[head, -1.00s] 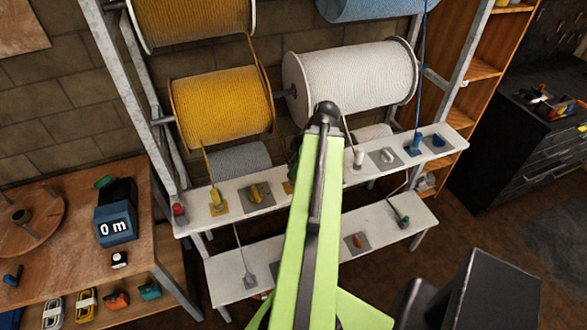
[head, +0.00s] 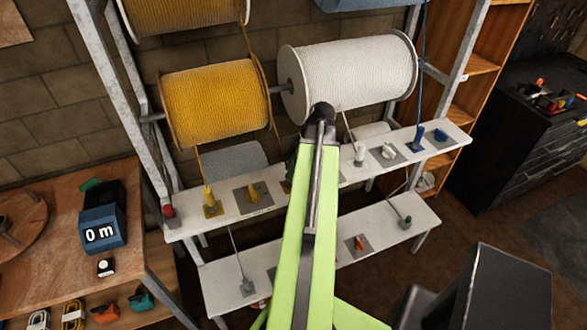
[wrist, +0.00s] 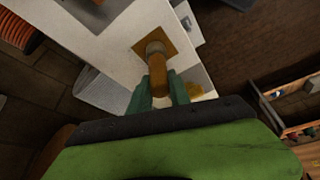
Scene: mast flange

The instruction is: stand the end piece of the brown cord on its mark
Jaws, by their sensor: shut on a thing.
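My gripper (wrist: 160,88) has its green fingers on either side of an orange-brown end piece (wrist: 158,78) in the wrist view and is shut on it. In the head view my green arm hides the end piece and most of the gripper. The brown cord itself is not clearly visible.
A lower white shelf (head: 385,230) holds others. Yellow (head: 213,103) and white (head: 348,76) spools hang behind. A metal post (head: 120,110) stands at left.

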